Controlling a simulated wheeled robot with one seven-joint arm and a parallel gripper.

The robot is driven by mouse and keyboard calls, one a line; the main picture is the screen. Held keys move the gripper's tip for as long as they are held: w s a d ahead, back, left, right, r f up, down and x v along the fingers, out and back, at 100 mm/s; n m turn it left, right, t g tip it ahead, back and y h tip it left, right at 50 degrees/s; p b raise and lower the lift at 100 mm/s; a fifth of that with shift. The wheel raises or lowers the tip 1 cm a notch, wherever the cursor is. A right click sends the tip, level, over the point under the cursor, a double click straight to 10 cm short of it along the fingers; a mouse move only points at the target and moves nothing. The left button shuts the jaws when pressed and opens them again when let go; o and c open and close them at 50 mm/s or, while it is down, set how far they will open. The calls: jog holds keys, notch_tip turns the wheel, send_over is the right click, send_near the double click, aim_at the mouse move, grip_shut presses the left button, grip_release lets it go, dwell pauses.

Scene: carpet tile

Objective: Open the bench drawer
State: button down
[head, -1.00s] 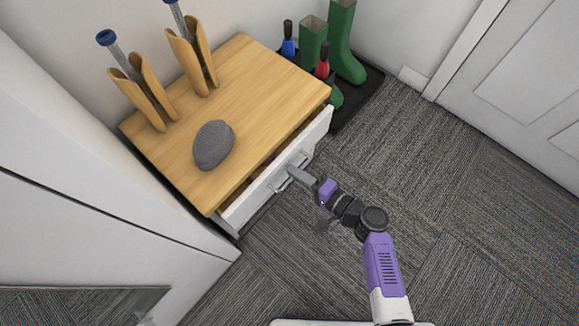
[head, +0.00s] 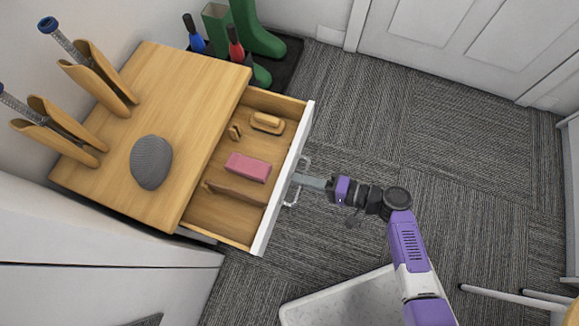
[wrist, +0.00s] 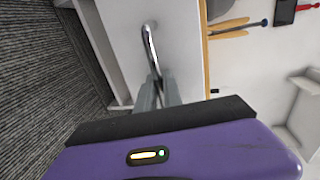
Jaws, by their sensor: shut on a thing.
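The wooden-topped bench (head: 150,110) stands against the wall at the left in the head view. Its drawer is pulled well out, with its white front (head: 284,180) apart from the bench body. Inside the drawer lie a pink block (head: 248,167), a wooden brush (head: 267,122) and smaller wooden pieces. My gripper (head: 302,182) is at the outer side of the drawer front, shut on the metal bar handle (head: 292,197). In the wrist view the fingers (wrist: 157,92) close around the lower part of the curved handle (wrist: 150,45).
A grey rounded object (head: 151,162) and wooden boot shapes (head: 98,78) sit on the bench top. Green boots (head: 256,30) and brushes stand on a dark mat behind. Pale furniture legs (head: 515,297) stand at lower right.

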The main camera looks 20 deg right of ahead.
jog(key=shift+v, duration=0.75)
jog(key=shift+f, duration=0.2)
jog(key=c, duration=1.5)
grip_release()
jog(key=p+v, duration=0.1)
jog(key=v, duration=0.6)
jog(key=shift+s+d+p, duration=0.25)
jog(key=shift+d+p, duration=0.05)
jog(key=shift+d, duration=0.05)
